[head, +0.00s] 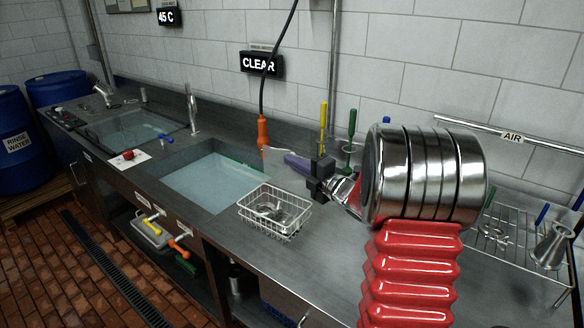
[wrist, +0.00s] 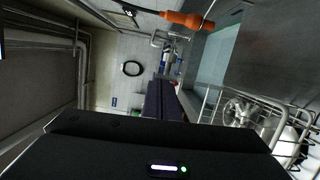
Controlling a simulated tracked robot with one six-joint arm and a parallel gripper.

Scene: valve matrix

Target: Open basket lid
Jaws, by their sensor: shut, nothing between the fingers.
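A wire basket (head: 268,226) sits on the steel counter at the right end of the sink basin, with shiny metal parts inside. I cannot tell a separate lid from the basket's wires. My gripper (head: 291,161) is above and behind the basket, apart from it, with its purple fingers pointing left over the sink's right edge. The fingers are shut and empty. In the wrist view the fingers (wrist: 165,88) are together in the middle, and the basket's wires (wrist: 205,103) show to their right, with metal parts behind them.
An orange-handled hose (head: 262,132) hangs just behind the fingers. The water-filled sink (head: 205,182) lies left of the basket. Upright yellow (head: 323,115) and green (head: 351,124) handles stand behind my gripper. A wire rack (head: 500,235) is at right. The counter right of the basket is clear.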

